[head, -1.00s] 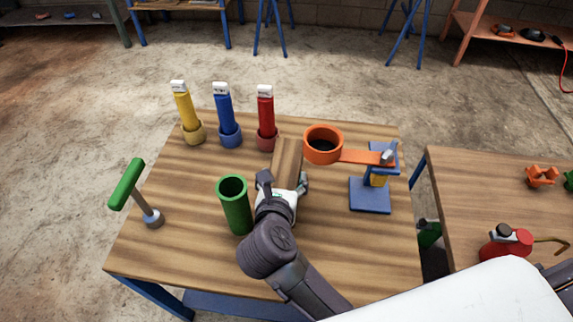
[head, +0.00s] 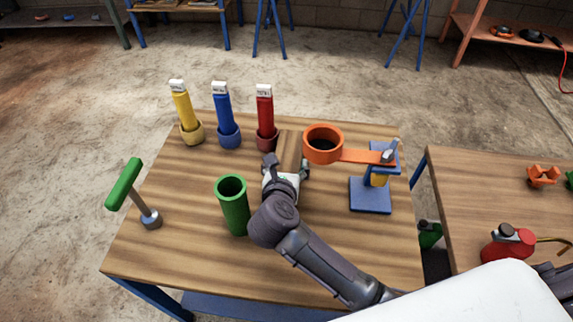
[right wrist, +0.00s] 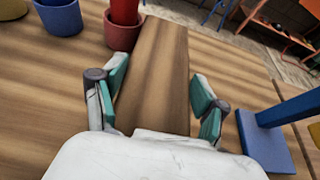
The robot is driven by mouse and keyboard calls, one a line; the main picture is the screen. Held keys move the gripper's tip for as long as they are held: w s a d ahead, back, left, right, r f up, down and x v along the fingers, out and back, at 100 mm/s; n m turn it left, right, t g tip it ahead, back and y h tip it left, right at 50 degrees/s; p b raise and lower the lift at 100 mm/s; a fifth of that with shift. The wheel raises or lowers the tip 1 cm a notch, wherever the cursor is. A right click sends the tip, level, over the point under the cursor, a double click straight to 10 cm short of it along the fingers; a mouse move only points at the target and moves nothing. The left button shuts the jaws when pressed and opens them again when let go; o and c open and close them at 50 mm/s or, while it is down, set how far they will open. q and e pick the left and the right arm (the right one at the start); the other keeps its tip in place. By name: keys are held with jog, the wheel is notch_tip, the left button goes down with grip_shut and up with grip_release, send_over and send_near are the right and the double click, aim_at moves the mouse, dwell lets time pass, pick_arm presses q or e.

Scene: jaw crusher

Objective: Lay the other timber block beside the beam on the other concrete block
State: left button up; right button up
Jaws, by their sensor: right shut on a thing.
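A long brown timber block (head: 290,143) is over the wooden table, behind the green cup and left of the orange ring. In the right wrist view the timber block (right wrist: 160,60) runs away from me between the two green-padded fingers. My right gripper (head: 287,167) is shut on its near end; it also shows in the right wrist view (right wrist: 156,82). I cannot tell whether the block touches the table. My left gripper is not in view. No concrete block or beam can be made out.
Yellow (head: 185,108), blue (head: 225,112) and red (head: 265,108) sticks stand in cups at the back. A green cup (head: 234,208), a green-handled tool (head: 124,184) and an orange ring (head: 323,158) on a blue stand (head: 370,197) surround the arm.

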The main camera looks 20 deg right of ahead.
jog(key=o, duration=1.7)
